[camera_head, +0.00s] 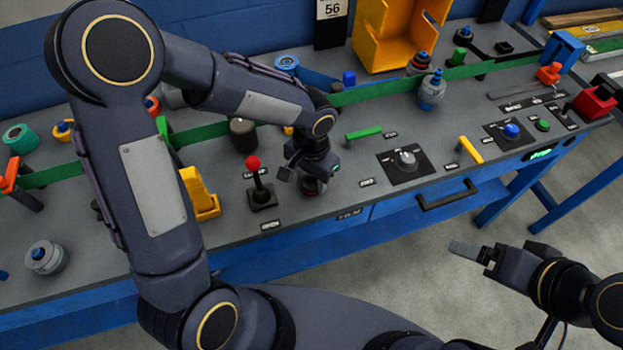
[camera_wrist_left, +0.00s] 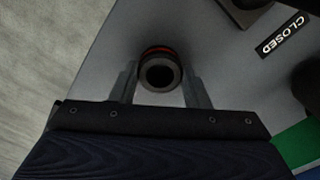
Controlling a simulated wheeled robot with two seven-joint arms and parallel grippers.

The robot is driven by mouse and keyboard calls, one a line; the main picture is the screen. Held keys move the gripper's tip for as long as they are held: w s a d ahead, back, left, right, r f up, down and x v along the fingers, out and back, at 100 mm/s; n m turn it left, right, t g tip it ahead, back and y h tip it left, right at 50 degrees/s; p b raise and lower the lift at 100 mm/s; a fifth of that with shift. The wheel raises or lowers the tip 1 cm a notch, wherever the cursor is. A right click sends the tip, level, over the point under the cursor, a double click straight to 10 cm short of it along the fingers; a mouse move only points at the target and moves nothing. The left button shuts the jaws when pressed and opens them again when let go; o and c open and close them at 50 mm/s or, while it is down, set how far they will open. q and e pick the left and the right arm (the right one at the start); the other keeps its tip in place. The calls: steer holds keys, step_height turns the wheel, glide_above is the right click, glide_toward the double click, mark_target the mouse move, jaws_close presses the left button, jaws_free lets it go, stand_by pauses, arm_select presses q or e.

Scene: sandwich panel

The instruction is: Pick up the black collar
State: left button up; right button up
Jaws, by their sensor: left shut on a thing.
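The black collar (camera_head: 314,187) stands on the grey panel near its front edge, right of the red-knobbed lever. In the left wrist view the collar (camera_wrist_left: 158,56) is a dark ring with a hollow centre and a red band on its far side. My left gripper (camera_head: 306,176) reaches down over it and is shut on it, one finger on each side. The gripper hides part of the collar in the head view. My right gripper (camera_head: 468,250) is away from the panel over the floor at lower right; its jaw opening is unclear.
The red-knobbed lever (camera_head: 259,186) stands close left of my left gripper. A yellow switch block (camera_head: 199,194) and a dark cylinder (camera_head: 243,135) are nearby. A green bar handle (camera_head: 364,133) and a rotary knob (camera_head: 406,160) lie to the right.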

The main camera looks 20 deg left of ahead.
arm_select(q)
steer(key=shift+r, duration=0.6)
steer(key=s+d+r+b, duration=0.1)
steer(key=d+r, duration=1)
steer(key=d, duration=0.3)
steer(key=shift+r, duration=0.4)
steer(key=shift+s, duration=0.1)
